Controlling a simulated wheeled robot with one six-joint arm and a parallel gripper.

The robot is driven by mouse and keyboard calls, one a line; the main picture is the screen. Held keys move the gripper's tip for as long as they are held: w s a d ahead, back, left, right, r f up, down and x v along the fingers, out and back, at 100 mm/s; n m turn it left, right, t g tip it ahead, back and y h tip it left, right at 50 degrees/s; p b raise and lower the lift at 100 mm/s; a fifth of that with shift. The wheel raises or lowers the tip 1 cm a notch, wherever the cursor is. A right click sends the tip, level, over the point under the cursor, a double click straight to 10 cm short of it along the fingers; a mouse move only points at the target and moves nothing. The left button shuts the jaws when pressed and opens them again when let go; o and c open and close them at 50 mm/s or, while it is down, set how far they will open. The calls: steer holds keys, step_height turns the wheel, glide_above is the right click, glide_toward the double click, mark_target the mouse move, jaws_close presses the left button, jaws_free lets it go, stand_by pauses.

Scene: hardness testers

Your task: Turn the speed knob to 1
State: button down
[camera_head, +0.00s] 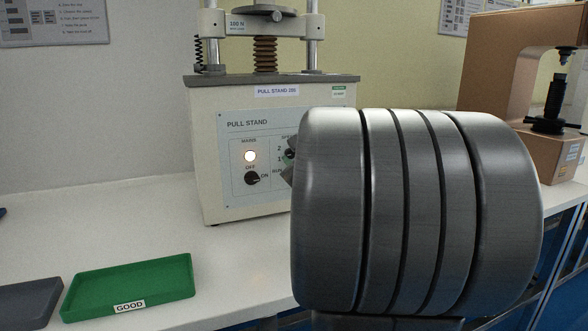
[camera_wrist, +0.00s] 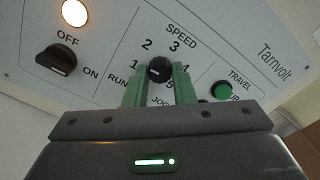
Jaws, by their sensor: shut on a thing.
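The speed knob (camera_wrist: 159,70) is black and round, on the light panel under the word SPEED in the wrist view. The numbers 1 to 5 stand around it, with 1 at its left. I cannot tell clearly which number its mark faces. My gripper (camera_wrist: 158,76) has two green fingers, one on each side of the knob, shut on it. In the head view the knob (camera_head: 290,154) shows only in part at the panel's right; my arm hides the rest of the panel there.
The pull stand (camera_head: 208,140) stands on the white bench. Left of the speed knob are a lit mains lamp (camera_wrist: 74,12) and a black OFF/ON knob (camera_wrist: 56,64). A green travel button (camera_wrist: 221,90) is close on the right. A green GOOD tray (camera_head: 130,285) lies front left.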

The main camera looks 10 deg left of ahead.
steer(key=n+b, duration=0.3)
steer(key=n, duration=0.1)
steer(key=shift+f+n+b, duration=0.1)
steer(key=shift+n+b, duration=0.2)
steer(key=shift+n, duration=0.1)
stand_by(0.4)
steer(key=c, duration=1.2)
jaws_free()
